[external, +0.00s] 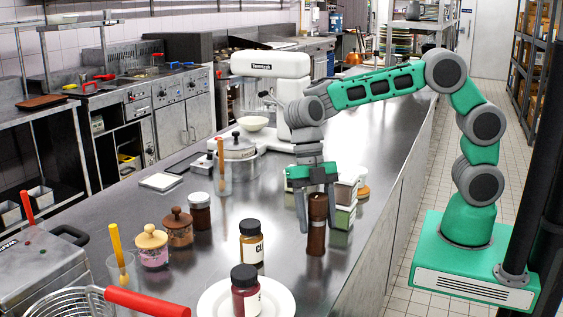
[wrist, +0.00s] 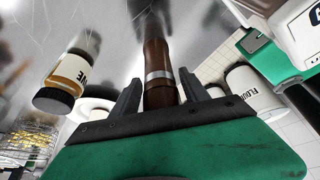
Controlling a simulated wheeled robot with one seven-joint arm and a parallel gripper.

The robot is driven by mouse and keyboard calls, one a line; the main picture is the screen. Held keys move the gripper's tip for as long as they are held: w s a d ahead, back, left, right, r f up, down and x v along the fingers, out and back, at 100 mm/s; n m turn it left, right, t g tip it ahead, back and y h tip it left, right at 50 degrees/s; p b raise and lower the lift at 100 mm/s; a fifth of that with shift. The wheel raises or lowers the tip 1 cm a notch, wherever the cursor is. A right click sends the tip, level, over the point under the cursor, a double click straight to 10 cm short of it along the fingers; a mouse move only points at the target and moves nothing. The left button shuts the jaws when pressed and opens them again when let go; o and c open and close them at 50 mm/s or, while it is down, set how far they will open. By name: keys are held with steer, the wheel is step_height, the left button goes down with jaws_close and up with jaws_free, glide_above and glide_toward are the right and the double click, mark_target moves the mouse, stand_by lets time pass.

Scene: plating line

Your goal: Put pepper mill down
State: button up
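The pepper mill (external: 317,226) is a dark brown wooden cylinder with a pale metal band. It is upright, and its foot appears to be on the steel counter. My gripper (external: 318,214) points down over it, with one finger on each side of the mill. In the wrist view, the mill (wrist: 157,58) runs between the fingertips (wrist: 160,82), and narrow gaps seem to show beside it. The fingers look open around the mill rather than pressed on it. The mill's upper end is partly hidden by my gripper in the wrist view.
An amber jar with a black lid (external: 251,244) stands left of the mill. A dark red jar (external: 245,291) stands on a white plate (external: 284,305) in front. White-and-green containers (external: 343,205) stand close behind at right. Bare counter (external: 358,245) lies right of the mill.

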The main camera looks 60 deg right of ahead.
steer(key=shift+o, duration=0.9)
steer(key=shift+r, duration=0.1)
steer(key=shift+r+p, duration=0.3)
steer(key=shift+p, duration=0.05)
steer(key=p+v, duration=0.6)
steer(key=v, duration=0.6)
steer(key=s+d+m+t, duration=0.1)
steer(key=d+m, duration=0.3)
steer(key=m, duration=0.2)
steer(key=s+d+r+m+t, duration=0.1)
steer(key=d+m+t, duration=0.1)
steer(key=m, duration=0.4)
steer(key=s+d+m+t, duration=0.1)
steer(key=d+m+t, duration=0.1)
steer(key=d+m, duration=0.3)
steer(key=shift+s+d+r+m, duration=0.25)
steer(key=shift+d+r+m, duration=0.15)
steer(key=shift+m, duration=0.1)
steer(key=s+d+f+m+t+h, duration=0.1)
steer(key=s+d+f+m, duration=0.1)
steer(key=d+m, duration=0.2)
steer(key=s+d+f+m+t+h, duration=0.1)
steer(key=s+d+f+m+h, duration=0.1)
steer(key=d+m, duration=0.3)
steer(key=shift+s+d, duration=0.45)
steer(key=shift+d, duration=0.75)
